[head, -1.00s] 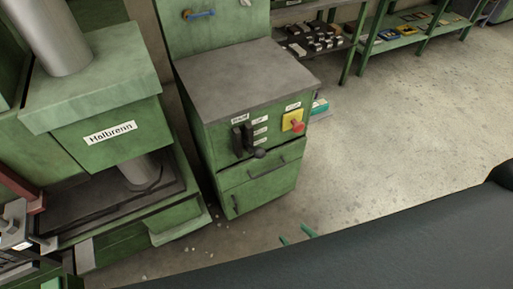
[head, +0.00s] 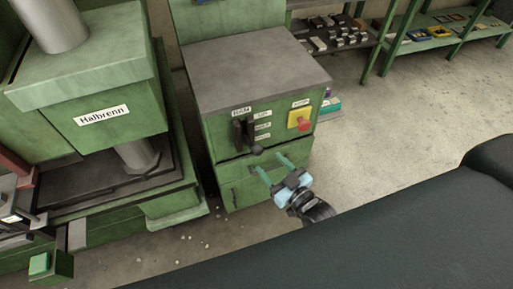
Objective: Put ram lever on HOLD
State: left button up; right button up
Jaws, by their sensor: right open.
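The ram lever (head: 257,150) is a black arm with a round knob, on a black slotted plate on the front of the green control cabinet (head: 222,143). A label above reads RAM. Several small white position labels (head: 263,126) run down the plate's right side; the middle one appears to read HOLD. The knob sits low, about level with or just below the lowest label. My right gripper (head: 273,166) is open and empty, its two teal fingers pointing at the cabinet just below and right of the knob, seemingly apart from it. My left gripper is out of view.
A red button on a yellow plate (head: 300,120) is right of the lever. Drawers with handles are below, behind my right gripper. The green Halbrenn press (head: 103,115) stands at left.

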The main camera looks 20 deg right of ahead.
aim_at(261, 153)
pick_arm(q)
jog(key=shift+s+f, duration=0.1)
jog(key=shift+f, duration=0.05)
pick_arm(e)
jog(key=shift+x, duration=3.85)
jog(key=shift+c, duration=0.4)
